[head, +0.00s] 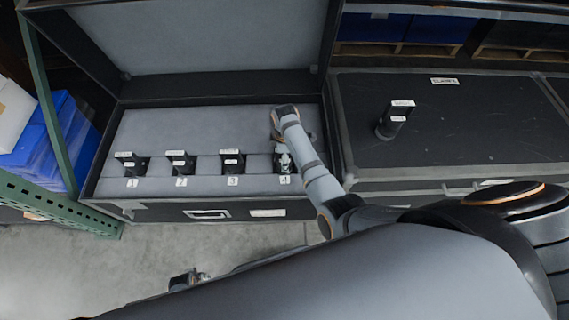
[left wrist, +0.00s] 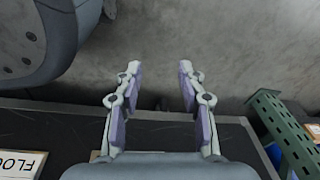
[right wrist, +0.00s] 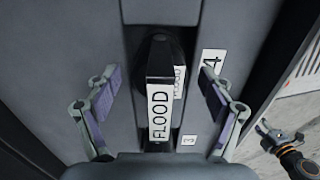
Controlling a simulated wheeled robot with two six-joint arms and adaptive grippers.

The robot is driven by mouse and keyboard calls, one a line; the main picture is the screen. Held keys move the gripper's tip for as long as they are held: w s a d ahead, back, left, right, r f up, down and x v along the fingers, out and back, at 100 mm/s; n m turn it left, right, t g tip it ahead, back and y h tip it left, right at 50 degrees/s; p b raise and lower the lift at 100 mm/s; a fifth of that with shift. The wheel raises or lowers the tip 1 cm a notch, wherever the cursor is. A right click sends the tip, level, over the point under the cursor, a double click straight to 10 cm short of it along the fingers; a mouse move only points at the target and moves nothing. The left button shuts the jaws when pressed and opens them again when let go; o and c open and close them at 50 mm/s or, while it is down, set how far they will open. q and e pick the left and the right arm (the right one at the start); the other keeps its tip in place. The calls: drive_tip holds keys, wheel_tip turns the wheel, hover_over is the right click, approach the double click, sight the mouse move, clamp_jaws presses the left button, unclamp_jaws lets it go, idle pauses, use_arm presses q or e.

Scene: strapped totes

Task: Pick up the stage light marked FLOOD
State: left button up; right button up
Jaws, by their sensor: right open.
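The stage light marked FLOOD (right wrist: 160,112) is dark with white labels and stands in the grey foam of the open case (head: 105,175), at the position numbered 4. My right gripper (right wrist: 160,82) is open above it, with one finger on each side of the light and gaps visible.
Similar dark lights stand at positions 1 (head: 130,163), 2 (head: 180,162) and 3 (head: 232,161). Another dark item (head: 395,118) stands on the closed case (head: 470,135) at right. Blue bins (head: 50,145) and a green rack post (head: 50,100) are at left.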

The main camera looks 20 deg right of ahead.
drive_tip(key=shift+f, duration=0.7)
use_arm(q)
drive_tip(key=shift+w+d+r, duration=0.1)
drive_tip(key=shift+w+r, duration=0.2)
drive_tip(key=shift+w, duration=0.15)
use_arm(e)
drive_tip(key=c, duration=1.7)
drive_tip(key=shift+r, duration=0.1)
clamp_jaws()
